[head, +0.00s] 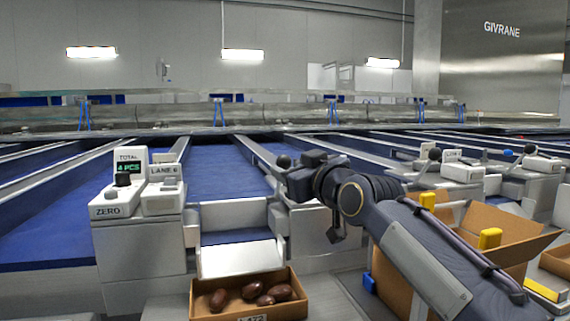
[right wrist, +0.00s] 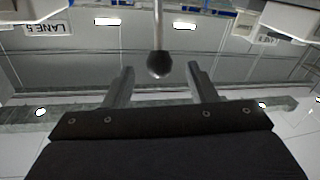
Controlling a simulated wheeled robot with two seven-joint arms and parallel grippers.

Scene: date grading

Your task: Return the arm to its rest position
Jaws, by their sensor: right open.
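My right arm (head: 405,245) reaches in from the lower right in the head view. Its gripper (head: 298,172) is beside a lever with a black ball knob (head: 283,162). In the right wrist view the gripper (right wrist: 160,82) is open, with its two fingers well apart. The black knob (right wrist: 159,64) shows in the gap between the fingertips, with clear space on both sides. I cannot tell how deep it sits between them. No object is held. My left gripper is not in view.
A cardboard tray (head: 205,307) holding several brown dates stands below a white chute (head: 240,258). A counter with a lit display (head: 129,167) is left of it. Open cardboard boxes (head: 470,225) stand behind my arm. Blue lanes (head: 215,170) run to the back.

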